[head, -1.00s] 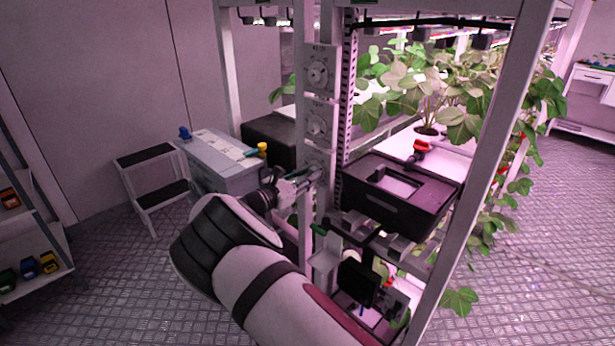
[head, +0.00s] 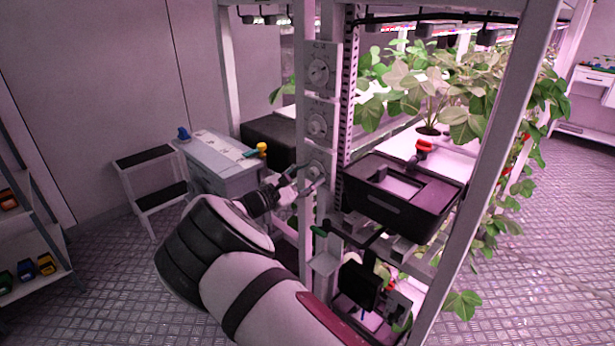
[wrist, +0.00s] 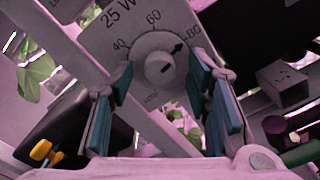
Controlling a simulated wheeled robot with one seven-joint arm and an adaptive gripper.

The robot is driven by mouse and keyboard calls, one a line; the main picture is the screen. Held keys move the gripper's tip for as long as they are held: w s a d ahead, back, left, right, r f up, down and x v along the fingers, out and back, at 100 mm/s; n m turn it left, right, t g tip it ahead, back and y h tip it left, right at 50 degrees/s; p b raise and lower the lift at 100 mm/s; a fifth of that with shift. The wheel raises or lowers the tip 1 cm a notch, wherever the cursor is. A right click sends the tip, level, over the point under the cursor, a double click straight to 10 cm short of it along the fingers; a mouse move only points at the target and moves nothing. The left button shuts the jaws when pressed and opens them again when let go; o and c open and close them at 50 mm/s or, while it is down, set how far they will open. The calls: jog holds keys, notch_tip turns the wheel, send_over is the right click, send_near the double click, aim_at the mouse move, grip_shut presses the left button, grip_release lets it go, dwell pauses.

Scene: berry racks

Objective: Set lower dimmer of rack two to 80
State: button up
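The lower dimmer (head: 316,170) is the lowest of three round dials on the rack's upright panel. In the wrist view its pale knob (wrist: 160,68) sits on a plate with "25 W" and marks including 40, 60 and 80. The dark pointer (wrist: 178,48) is at or very near the 80 mark. My gripper (head: 303,183) is just in front and to the lower left of this dial. In the wrist view my gripper (wrist: 165,105) is open, its two blue-padded fingers apart with clear gaps to the knob. Nothing is held.
The middle dial (head: 317,124) and upper dial (head: 318,70) are above. A black bin (head: 400,205) is right of the post; a grey box (head: 220,165) and step stool (head: 150,180) stand left. A bracket with a green end (head: 320,231) is below my gripper.

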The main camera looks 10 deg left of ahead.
jog(key=v, duration=1.2)
